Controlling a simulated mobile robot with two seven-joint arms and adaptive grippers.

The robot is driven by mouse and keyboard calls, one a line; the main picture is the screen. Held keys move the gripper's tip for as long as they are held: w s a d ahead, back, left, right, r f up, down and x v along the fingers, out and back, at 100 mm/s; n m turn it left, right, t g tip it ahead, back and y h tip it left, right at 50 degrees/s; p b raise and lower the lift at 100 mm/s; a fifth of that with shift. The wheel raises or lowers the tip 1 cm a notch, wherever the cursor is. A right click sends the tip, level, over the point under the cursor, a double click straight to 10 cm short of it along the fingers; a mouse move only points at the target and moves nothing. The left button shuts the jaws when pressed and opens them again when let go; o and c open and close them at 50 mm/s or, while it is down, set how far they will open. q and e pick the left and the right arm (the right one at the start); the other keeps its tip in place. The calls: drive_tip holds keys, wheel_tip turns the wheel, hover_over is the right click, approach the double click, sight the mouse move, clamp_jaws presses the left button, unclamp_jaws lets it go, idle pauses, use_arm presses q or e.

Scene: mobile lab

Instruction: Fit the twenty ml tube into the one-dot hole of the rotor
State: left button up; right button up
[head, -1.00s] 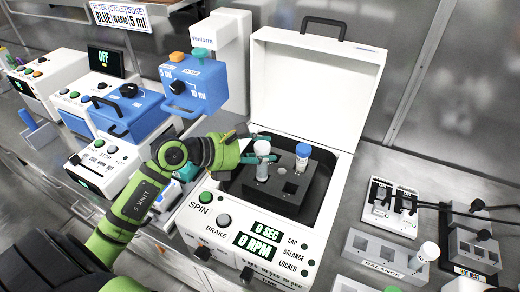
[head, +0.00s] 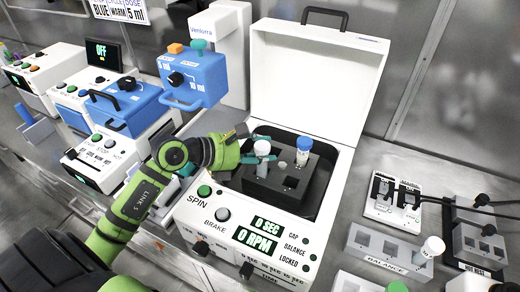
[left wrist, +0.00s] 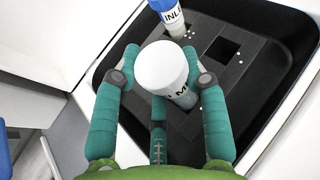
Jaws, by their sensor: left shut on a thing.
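The white-capped tube (head: 262,148) is upright between the fingers of my left gripper (head: 258,158), over the dark rotor (head: 268,190) in the open centrifuge. In the left wrist view, my left gripper (left wrist: 160,82) is shut on this tube (left wrist: 180,96), and part of its lettering reads "M". Its lower end is hidden, seemingly in a rotor hole; I cannot tell how deep. Small white dots mark the rotor (left wrist: 222,80) by its holes. A blue-capped tube (head: 303,150) stands in another hole. An empty square hole (left wrist: 228,48) shows beside it. My right gripper is not in view.
The centrifuge lid (head: 315,85) stands open behind the rotor. Its front panel (head: 255,235) reads 0 SEC and 0 RPM. A blue device (head: 190,78) stands left. A balance block (head: 385,250) with a white-capped tube (head: 430,250) stands right.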

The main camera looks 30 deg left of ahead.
use_arm(q)
drive_tip(key=shift+f+b, duration=0.85)
drive_tip(key=shift+f, duration=0.3)
drive_tip(key=o, duration=1.2)
drive_tip(key=v, duration=1.2)
drive_tip(key=shift+r, duration=0.15)
